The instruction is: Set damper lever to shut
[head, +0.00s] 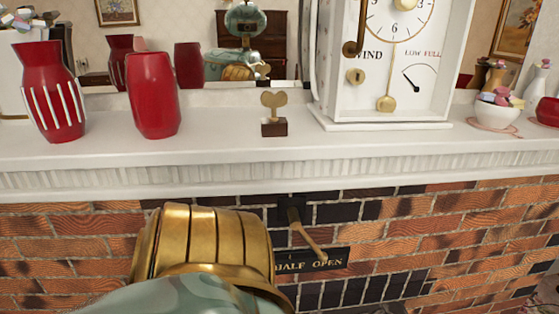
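The damper lever (306,235) is a brass-coloured bar on a dark mount in the brickwork, just under the mantel. It slants down and to the right, and its lower end lies over the dark label plate (331,260). The plate reads "HALF OPEN", with the lever's end over the right-hand word. The left end of the plate is hidden behind a gold and teal part of my own arm, which fills the lower middle. No fingertips of either gripper show, and I cannot tell whether my arm touches the lever.
The white mantel (225,150) runs across above the lever. On it stand two red vases (153,95), a brass key on a small block (274,113), a white clock (398,75) and a white bowl (497,112). A mirror is behind. The brick front right of the lever is clear.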

